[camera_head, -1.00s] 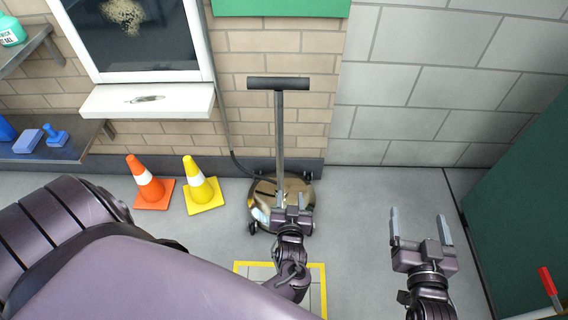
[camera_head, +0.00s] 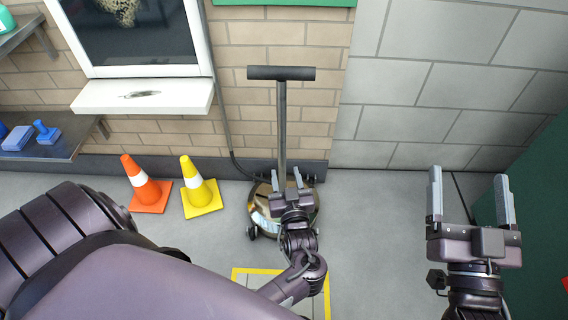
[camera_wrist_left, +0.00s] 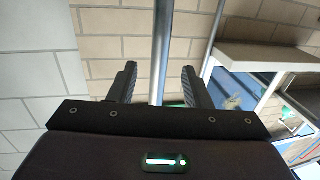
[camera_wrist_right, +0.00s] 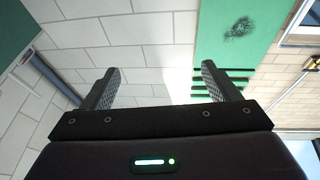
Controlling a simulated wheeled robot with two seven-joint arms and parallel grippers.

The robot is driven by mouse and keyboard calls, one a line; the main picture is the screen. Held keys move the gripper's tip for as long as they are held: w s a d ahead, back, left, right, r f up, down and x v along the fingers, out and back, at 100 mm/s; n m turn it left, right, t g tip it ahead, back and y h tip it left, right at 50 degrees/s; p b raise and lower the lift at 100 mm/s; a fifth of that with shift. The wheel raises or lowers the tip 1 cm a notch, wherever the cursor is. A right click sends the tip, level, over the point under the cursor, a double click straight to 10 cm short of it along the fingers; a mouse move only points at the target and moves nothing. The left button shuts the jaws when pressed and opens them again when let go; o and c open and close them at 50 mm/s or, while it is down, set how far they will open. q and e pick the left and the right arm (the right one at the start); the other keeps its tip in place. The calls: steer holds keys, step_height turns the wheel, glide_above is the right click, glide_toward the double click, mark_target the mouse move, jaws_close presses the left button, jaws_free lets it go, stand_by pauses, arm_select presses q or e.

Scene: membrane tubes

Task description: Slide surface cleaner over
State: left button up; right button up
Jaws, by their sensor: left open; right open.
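The surface cleaner has a round brassy disc base (camera_head: 262,222) on small wheels, standing on the floor near the brick wall. Its upright grey pole (camera_head: 282,125) ends in a black crossbar handle (camera_head: 281,73). My left gripper (camera_head: 288,178) is open, in front of the lower pole and over the disc. In the left wrist view the pole (camera_wrist_left: 161,50) shows between the open fingers (camera_wrist_left: 160,83), with no contact visible. My right gripper (camera_head: 472,188) is open and empty to the right of the cleaner; its open fingers also show in the right wrist view (camera_wrist_right: 158,82).
An orange cone (camera_head: 147,187) and a yellow cone (camera_head: 198,190) stand left of the cleaner. A yellow floor outline (camera_head: 326,290) lies in front of it. A shelf (camera_head: 50,148) with blue tools is at left; a green panel (camera_head: 525,185) is at right. Grey floor is free between cleaner and right gripper.

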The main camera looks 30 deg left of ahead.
mark_target(283, 162)
arm_select(q)
steer(key=b+x, duration=0.1)
steer(key=x, duration=0.5)
steer(key=shift+w, duration=0.1)
steer(key=shift+w+a, duration=0.2)
steer(key=shift+a, duration=0.05)
arm_select(e)
steer(key=s+d+r+t+y, duration=0.2)
steer(key=s+r+t+y, duration=0.1)
steer(key=r, duration=0.6)
steer(key=shift+s+r+t, duration=0.4)
steer(key=shift+s+t, duration=0.25)
steer(key=shift+t, duration=0.55)
steer(key=shift+d, duration=0.1)
arm_select(q)
jaws_close()
